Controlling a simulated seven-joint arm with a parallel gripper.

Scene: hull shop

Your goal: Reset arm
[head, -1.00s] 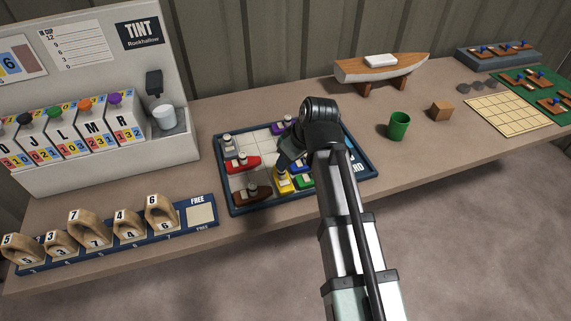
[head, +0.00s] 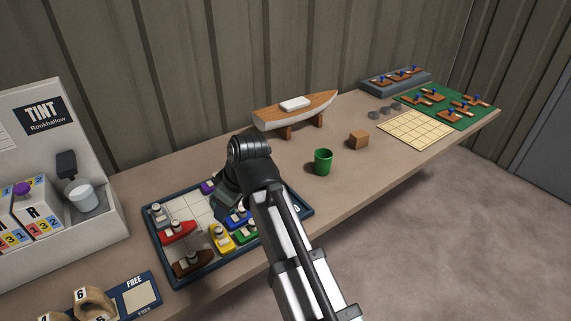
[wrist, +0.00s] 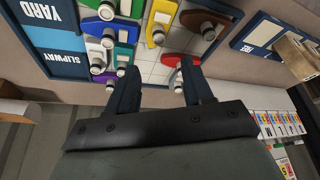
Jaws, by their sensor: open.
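My gripper shows in the wrist view (wrist: 156,88), its two dark fingers apart with nothing between them. It hangs above the yard tray (head: 178,285), a blue-rimmed board with a pale grid. In the head view my arm hides the gripper's fingertips and part of the tray.
A green cup (head: 323,162), a wooden block (head: 359,140) and a model hull (head: 297,109) stand right of the tray. A pale grid board (head: 415,130) and a green board (head: 470,117) lie farther right. The tint dispenser (head: 90,232) and a FREE rack (head: 140,296) are at left.

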